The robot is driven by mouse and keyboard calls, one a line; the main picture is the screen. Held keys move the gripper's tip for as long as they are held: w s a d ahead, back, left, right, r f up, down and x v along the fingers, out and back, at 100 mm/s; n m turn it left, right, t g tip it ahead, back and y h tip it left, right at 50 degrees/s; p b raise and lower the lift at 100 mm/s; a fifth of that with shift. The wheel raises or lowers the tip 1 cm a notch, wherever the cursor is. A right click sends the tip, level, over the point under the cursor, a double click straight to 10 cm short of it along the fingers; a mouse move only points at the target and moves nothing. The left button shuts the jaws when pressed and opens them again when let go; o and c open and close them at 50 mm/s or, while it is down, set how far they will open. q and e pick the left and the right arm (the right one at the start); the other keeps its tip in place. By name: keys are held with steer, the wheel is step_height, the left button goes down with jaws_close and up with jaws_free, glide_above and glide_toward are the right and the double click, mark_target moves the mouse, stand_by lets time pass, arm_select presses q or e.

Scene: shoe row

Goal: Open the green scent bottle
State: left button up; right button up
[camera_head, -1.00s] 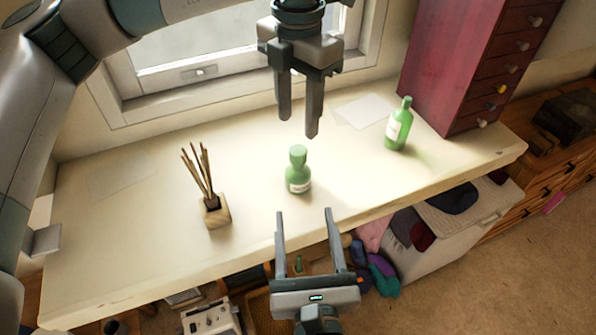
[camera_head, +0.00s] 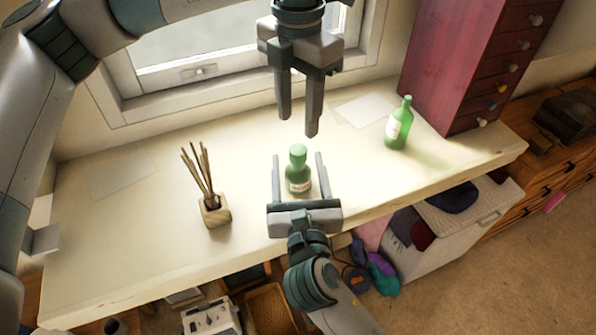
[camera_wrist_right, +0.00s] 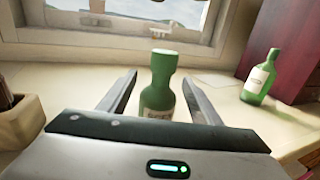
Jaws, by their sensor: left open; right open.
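A green scent bottle (camera_head: 298,170) with a rounded stopper and a pale label stands upright on the cream shelf (camera_head: 130,235). My right gripper (camera_head: 298,162) is open, with one finger on each side of the bottle and a gap on both sides. In the right wrist view the bottle (camera_wrist_right: 159,85) stands between the open fingers, its lower part hidden behind the gripper body. My left gripper (camera_head: 297,122) is open and empty, pointing down above and behind the bottle.
A taller green bottle (camera_head: 399,123) stands to the right, near a red drawer cabinet (camera_head: 447,60). A wooden holder with sticks (camera_head: 214,212) stands to the left. Flat paper (camera_head: 365,111) lies behind. The window (camera_head: 220,50) bounds the back.

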steer(key=shift+w+a, duration=0.15)
steer(key=shift+w, duration=1.75)
